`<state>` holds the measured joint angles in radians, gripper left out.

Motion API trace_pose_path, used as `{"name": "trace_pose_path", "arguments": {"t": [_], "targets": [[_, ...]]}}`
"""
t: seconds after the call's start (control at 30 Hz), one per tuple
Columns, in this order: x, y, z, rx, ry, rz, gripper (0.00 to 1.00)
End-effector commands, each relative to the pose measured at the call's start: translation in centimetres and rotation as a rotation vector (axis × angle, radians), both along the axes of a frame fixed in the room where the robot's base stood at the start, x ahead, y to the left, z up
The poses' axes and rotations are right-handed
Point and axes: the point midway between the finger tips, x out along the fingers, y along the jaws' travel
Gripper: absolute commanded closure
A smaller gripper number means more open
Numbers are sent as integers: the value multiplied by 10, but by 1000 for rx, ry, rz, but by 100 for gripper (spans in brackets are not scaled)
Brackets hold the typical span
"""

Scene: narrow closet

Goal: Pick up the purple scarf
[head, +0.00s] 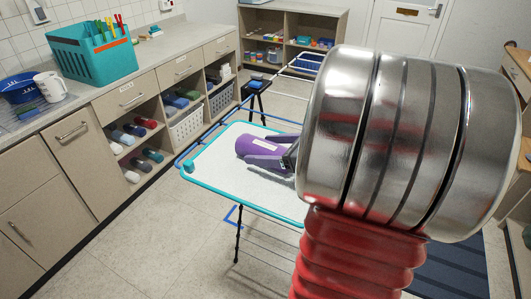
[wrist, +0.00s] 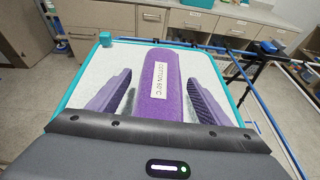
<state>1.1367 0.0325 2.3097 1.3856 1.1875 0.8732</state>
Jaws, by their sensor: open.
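The purple scarf (head: 256,146) is a rolled bundle with a white label, lying on a white board with a teal rim (head: 226,194). In the wrist view the scarf (wrist: 162,88) lies lengthwise, and its label reads "COTTON 60°C". My gripper (wrist: 158,92) is open, with one purple-grey finger on each side of the scarf. Gaps show between the fingers and the scarf. In the head view my gripper (head: 272,151) reaches the scarf from the right, and my arm hides the right part of the board.
A teal basket (head: 92,52) with coloured pegs and white mugs (head: 50,86) stand on the counter at left. Shelves below hold rolled cloths (head: 147,122) and a white basket (head: 187,126). A blue-and-white rack frame (head: 290,78) extends behind the board. Floor shows at lower left.

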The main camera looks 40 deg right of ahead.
Motion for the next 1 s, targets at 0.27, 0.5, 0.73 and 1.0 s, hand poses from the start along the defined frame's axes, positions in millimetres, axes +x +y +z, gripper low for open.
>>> {"name": "trace_pose_path", "arguments": {"t": [0.27, 0.5, 0.73, 1.0], "targets": [[3, 1, -1, 0, -1, 0, 28], [3, 1, -1, 0, -1, 0, 28], [3, 1, -1, 0, -1, 0, 38], [3, 1, -1, 0, -1, 0, 57]]}}
